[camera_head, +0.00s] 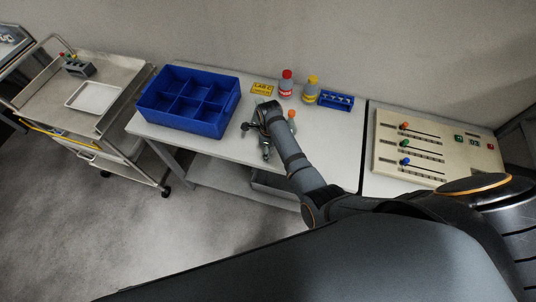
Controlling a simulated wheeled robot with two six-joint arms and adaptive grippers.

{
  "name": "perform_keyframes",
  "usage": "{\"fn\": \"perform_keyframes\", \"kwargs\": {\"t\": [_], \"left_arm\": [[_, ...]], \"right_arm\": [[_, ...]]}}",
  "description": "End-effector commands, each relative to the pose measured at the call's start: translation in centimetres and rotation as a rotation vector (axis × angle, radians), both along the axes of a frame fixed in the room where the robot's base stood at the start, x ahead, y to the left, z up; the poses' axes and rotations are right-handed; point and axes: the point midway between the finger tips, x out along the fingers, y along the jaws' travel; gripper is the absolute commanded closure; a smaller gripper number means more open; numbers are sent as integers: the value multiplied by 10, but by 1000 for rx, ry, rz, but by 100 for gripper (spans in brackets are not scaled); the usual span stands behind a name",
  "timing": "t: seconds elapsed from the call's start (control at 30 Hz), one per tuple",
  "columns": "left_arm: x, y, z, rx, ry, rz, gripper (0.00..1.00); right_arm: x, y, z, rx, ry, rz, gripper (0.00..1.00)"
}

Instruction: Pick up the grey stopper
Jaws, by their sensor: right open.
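I cannot make out the grey stopper; it may be hidden behind my right gripper or arm. My right gripper (256,141) is open, with its fingers spread low over the white table (216,153), to the right of the blue bin. I cannot tell whether it touches the table. A small orange-topped item (291,114) shows just right of my wrist, partly hidden by it. My left gripper is not in view.
A blue compartment bin (224,126) stands left on the table. A red-capped bottle (286,88), a yellow-capped bottle (310,93), a blue rack (336,103) and a yellow sign (262,89) line the back. A slider panel (436,172) is right; a trolley (124,71) is left.

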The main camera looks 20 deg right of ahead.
Motion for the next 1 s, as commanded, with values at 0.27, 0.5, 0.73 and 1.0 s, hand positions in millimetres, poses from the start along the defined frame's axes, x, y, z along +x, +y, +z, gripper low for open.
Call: {"fn": "perform_keyframes", "kwargs": {"t": [0.27, 0.5, 0.73, 1.0], "left_arm": [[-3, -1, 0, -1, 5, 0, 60], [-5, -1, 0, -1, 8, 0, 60], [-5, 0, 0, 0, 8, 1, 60], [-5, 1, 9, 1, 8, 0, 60]], "right_arm": [[0, 0, 1, 0, -1, 0, 49], [0, 0, 1, 0, -1, 0, 80], [0, 0, 1, 0, -1, 0, 80], [1, -1, 11, 0, -1, 3, 80]]}}
